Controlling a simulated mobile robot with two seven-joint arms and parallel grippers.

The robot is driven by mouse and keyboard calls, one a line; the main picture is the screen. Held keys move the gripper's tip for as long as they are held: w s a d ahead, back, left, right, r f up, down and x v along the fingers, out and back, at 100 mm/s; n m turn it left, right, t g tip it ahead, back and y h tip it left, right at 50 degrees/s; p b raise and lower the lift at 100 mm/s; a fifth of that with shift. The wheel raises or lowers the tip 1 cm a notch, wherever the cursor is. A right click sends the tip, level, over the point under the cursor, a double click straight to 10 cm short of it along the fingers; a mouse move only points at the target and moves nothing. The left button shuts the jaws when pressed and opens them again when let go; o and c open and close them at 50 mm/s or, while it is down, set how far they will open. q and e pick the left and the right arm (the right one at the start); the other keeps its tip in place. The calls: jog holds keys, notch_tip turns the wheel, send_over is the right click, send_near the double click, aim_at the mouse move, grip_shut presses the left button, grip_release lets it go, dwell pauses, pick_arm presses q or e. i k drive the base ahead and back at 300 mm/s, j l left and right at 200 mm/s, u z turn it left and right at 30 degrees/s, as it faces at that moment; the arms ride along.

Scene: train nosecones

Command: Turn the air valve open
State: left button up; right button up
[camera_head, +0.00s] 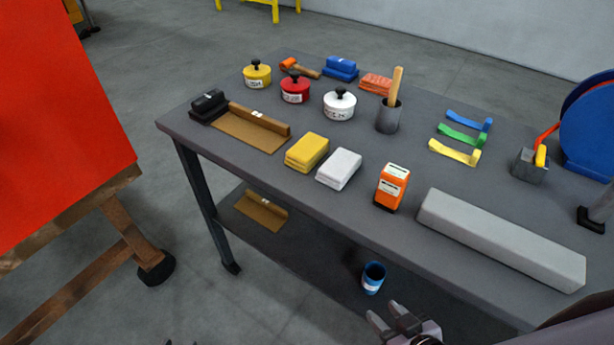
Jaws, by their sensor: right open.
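I cannot pick out an air valve for certain in the head view. At the right edge a round blue reel-like thing (590,130) is partly cut off. A small grey box (527,168) stands beside it on the table, with a yellow part and a red-orange part at its top. My right gripper (388,318) is at the bottom edge, in front of the table, with its fingers apart and nothing seen between them. It is well away from the grey box and the blue reel. My left gripper does not clearly show.
The grey table (400,225) carries yellow, red and white pots, sponges, brushes, coloured strips, an orange box (391,187) and a long grey block (500,240). A blue can (373,277) stands on the lower shelf. A red panel (60,120) on a wooden stand is at left.

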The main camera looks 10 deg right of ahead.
aim_at(539, 155)
jog(key=z, duration=1.3)
